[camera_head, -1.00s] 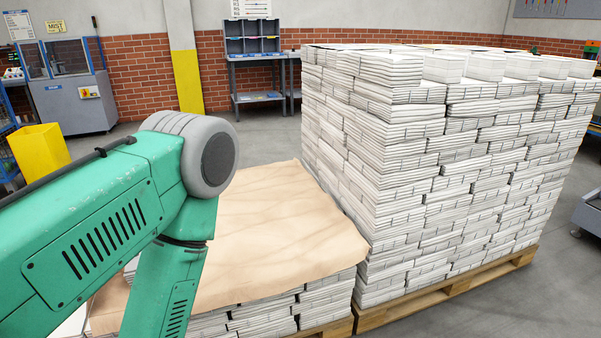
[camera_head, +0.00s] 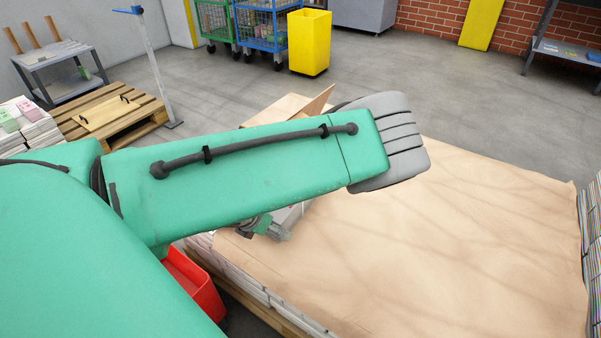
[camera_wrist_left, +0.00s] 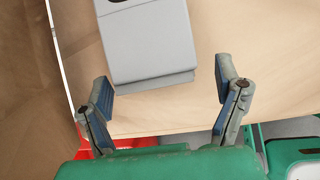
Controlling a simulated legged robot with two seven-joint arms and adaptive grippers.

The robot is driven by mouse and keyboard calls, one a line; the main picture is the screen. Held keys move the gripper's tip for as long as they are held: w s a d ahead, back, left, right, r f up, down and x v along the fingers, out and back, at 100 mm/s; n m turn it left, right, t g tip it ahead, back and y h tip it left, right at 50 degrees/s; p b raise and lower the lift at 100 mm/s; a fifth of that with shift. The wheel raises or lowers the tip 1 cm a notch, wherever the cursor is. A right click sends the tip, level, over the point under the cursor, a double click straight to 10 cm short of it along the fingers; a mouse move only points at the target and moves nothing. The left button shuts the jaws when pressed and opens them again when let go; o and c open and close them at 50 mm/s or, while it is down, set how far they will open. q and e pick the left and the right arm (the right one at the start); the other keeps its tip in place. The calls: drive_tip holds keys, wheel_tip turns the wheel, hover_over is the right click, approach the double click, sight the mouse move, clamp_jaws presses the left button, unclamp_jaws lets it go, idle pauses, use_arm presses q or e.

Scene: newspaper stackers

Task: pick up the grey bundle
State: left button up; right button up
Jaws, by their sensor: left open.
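The grey bundle (camera_wrist_left: 150,45) lies on brown paper (camera_wrist_left: 265,50) in the left wrist view, with a dark patch at its top edge. Its near edge sits between the fingertips of my left gripper (camera_wrist_left: 162,85), which is open, with a gap on both sides. I cannot tell whether the fingers are level with the bundle. In the head view my left gripper (camera_head: 268,228) is partly visible below my forearm, over the edge of the paper-covered stack (camera_head: 470,250). A small grey-white patch beside it may be the bundle; my arm hides the rest. My right gripper is not in view.
A red bin (camera_head: 195,285) stands beside the stack, partly behind my arm. A brown flap (camera_head: 312,103) rises at the stack's far edge. A tall stack (camera_head: 592,240) borders the right. A wooden pallet (camera_head: 115,115) and metal post (camera_head: 155,70) are at left.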

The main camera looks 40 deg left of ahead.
use_arm(q)
drive_tip(key=w, duration=0.2)
drive_tip(key=w+a, duration=0.1)
drive_tip(key=w, duration=0.1)
drive_tip(key=w+a+b, duration=0.1)
drive_tip(key=w, duration=0.1)
drive_tip(key=shift+w+f, duration=0.15)
drive_tip(key=shift+f, duration=0.15)
drive_tip(key=shift+w+d+r, duration=0.15)
drive_tip(key=shift+w+d, duration=0.05)
drive_tip(key=shift+w, duration=0.35)
drive_tip(key=w+b, duration=0.1)
drive_tip(key=w, duration=0.3)
drive_tip(key=shift+w+b, duration=0.35)
drive_tip(key=shift+w+a+f, duration=0.1)
drive_tip(key=shift+a+f, duration=0.1)
drive_tip(key=shift+f, duration=0.3)
drive_tip(key=shift+a, duration=0.2)
drive_tip(key=shift+d, duration=0.3)
drive_tip(key=c, duration=1.7)
drive_tip(key=shift+w+r, duration=0.1)
drive_tip(key=shift+r, duration=0.05)
drive_tip(key=shift+c, duration=0.3)
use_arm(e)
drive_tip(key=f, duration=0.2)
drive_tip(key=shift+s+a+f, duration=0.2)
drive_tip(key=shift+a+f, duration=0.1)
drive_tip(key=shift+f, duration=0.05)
